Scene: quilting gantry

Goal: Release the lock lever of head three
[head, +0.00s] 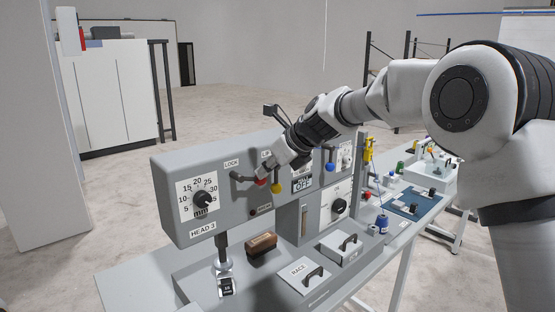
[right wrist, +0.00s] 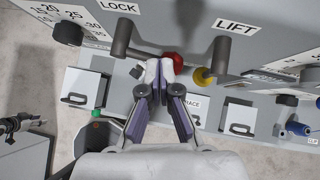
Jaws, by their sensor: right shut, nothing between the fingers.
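The head three panel (head: 215,215) carries a dial and a "HEAD 3" label in the head view. Its lock lever (head: 242,178) is a dark bar with a red knob, under the "LOCK" label; it also shows in the right wrist view (right wrist: 122,40), its bar slanting down and right to the red knob (right wrist: 173,61). My right gripper (head: 268,174) is shut and empty at the red knob. In the right wrist view its closed fingertips (right wrist: 160,68) are right at the knob's lower left side; I cannot tell whether they touch. My left gripper is out of view.
The lift lever with a yellow knob (right wrist: 203,76) is close on the right of the fingertips. A blue-knobbed lever (head: 330,167) is farther right. Below the panel are a brown-topped block (head: 262,244) and boxes with black handles (head: 302,277).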

